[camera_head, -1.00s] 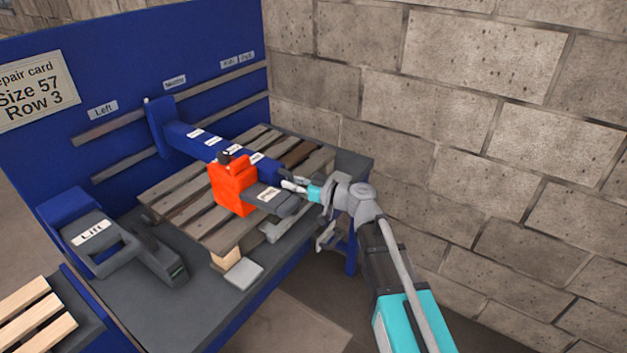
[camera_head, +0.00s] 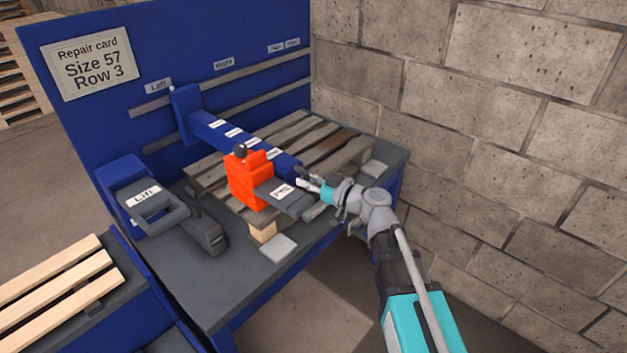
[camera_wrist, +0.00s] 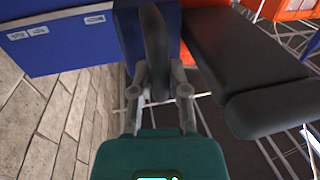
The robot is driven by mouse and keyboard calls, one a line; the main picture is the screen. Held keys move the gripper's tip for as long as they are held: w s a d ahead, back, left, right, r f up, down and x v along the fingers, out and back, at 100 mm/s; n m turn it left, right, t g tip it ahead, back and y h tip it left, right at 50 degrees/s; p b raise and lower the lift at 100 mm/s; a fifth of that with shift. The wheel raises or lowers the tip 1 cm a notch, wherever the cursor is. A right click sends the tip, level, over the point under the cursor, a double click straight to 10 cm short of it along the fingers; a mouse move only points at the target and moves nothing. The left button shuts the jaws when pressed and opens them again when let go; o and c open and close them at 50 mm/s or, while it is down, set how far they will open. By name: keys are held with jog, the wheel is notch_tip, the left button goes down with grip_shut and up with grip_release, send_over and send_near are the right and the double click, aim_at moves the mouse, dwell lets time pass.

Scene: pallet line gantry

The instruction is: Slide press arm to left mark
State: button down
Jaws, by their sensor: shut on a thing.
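The press arm (camera_head: 240,136) is a blue beam with several white labels, reaching out from the blue back panel over a wooden pallet. Its carriage (camera_head: 185,112) sits on the rails between the Left mark (camera_head: 158,86) and the Middle mark (camera_head: 223,63), nearer Left. An orange head (camera_head: 248,178) with a dark labelled block (camera_head: 285,193) is on the beam. My gripper (camera_head: 316,186) is at the beam's near end. In the wrist view, my gripper (camera_wrist: 160,85) is shut on a dark upright handle (camera_wrist: 155,40); the dark block is beside it on the right.
The slatted pallet (camera_head: 315,150) lies on the grey bench under the arm. A Lift lever unit (camera_head: 145,200) stands at the bench's left. A brick wall (camera_head: 500,130) rises on the right. Another pallet (camera_head: 60,290) is at lower left.

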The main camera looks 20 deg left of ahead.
jog(key=c, duration=0.9)
grip_release()
jog(key=shift+s+a+f, duration=0.15)
jog(key=shift+s, duration=0.35)
jog(key=shift+s+d, duration=0.2)
jog(key=shift+d, duration=1.8)
jog(key=shift+s+d, duration=0.25)
jog(key=shift+d, duration=1.75)
jog(key=shift+s+d, duration=0.2)
jog(key=shift+d, duration=1.8)
jog(key=s+d+f+m+g+h+p, duration=0.1)
jog(key=d+f+m+h, duration=0.3)
jog(key=d, duration=0.7)
jog(key=s+d+f+m+h+p, duration=0.1)
jog(key=d+f+m+h+p, duration=0.1)
jog(key=d+f+m+h, duration=0.2)
jog(key=s+d+f+m+g+h+p, duration=0.1)
jog(key=d+f+m+h, duration=0.4)
jog(key=d, duration=1.2)
jog(key=shift+d+m+g+h+p, duration=0.15)
jog(key=shift+m+h+p, duration=0.2)
jog(key=shift+m+h, duration=0.65)
jog(key=shift+d+m+g+h+p, duration=0.15)
jog(key=shift+m+h+p, duration=0.35)
jog(key=shift+h, duration=0.9)
